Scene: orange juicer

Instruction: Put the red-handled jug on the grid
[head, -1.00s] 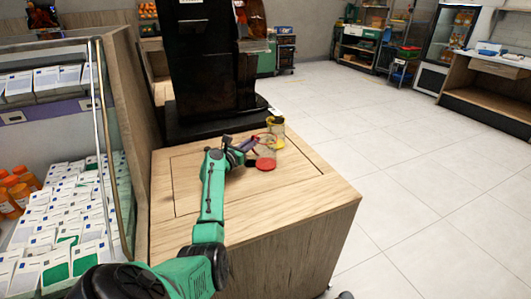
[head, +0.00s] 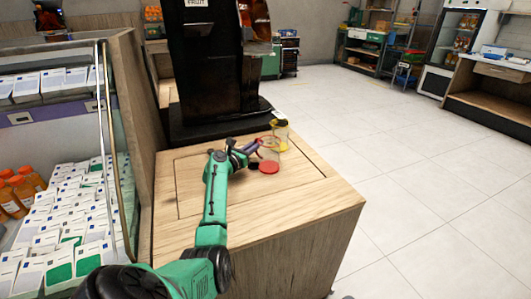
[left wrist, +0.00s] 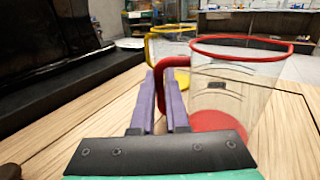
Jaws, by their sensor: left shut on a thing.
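The red-handled jug (head: 269,167) is clear with a red rim, red handle and red bottom. It stands upright on the wooden counter in the head view, and large at the right in the left wrist view (left wrist: 235,95). My left gripper (head: 252,147) reaches it from the left. Its purple fingers (left wrist: 165,95) are shut on the jug's red handle. Whether the bottom touches the wood is hard to tell. I cannot make out a grid in either view. My right gripper is not in view.
A yellow-rimmed jug (head: 280,133) stands just behind the red one; it also shows in the left wrist view (left wrist: 160,48). The tall black juicer (head: 205,75) stands at the counter's back. The wooden counter top (head: 300,195) is clear in front. A glass display case is at left.

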